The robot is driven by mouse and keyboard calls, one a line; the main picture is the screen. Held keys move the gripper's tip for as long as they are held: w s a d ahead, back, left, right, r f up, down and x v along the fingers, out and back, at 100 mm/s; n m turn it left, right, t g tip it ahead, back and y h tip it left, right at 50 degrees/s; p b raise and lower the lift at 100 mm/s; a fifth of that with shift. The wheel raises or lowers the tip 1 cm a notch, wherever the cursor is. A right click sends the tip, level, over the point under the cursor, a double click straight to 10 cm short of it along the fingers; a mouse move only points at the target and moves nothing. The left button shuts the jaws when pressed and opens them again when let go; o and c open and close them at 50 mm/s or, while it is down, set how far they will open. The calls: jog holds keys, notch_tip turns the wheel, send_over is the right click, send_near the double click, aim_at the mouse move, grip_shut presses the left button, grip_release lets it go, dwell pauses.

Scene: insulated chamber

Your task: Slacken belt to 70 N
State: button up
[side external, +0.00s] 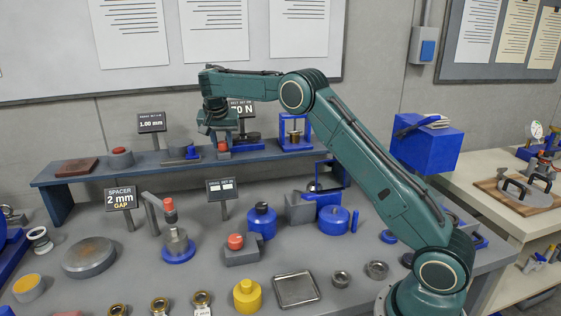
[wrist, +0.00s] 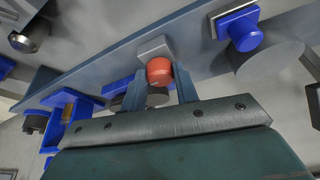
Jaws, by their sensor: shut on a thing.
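A red-orange knob (side external: 223,148) stands on the raised shelf at the back, on a small grey block that shows in the wrist view (wrist: 151,46). My gripper (side external: 221,139) reaches down to it from above. In the wrist view the knob (wrist: 159,71) sits between the two fingers of my gripper (wrist: 161,82), which is shut on it. A dark display (side external: 242,107) behind my gripper reads "0 N" at its visible end; my gripper covers part of it. The belt itself cannot be made out.
The shelf (side external: 100,173) also holds another red-topped knob (side external: 121,157), a brown block (side external: 76,169) and a blue frame (side external: 295,132). A "1.00 mm" display (side external: 152,123) stands left of my gripper. Several fixtures crowd the bench below, including a red-capped block (side external: 237,247) and a metal tray (side external: 297,289).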

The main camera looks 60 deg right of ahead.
dwell(0.5)
jog(key=o, duration=0.7)
jog(key=shift+r, duration=0.15)
jog(key=s+a+r, duration=0.4)
jog(key=s+a, duration=0.3)
jog(key=a, duration=0.5)
jog(key=shift+r, duration=0.15)
dwell(0.5)
jog(key=shift+r, duration=0.1)
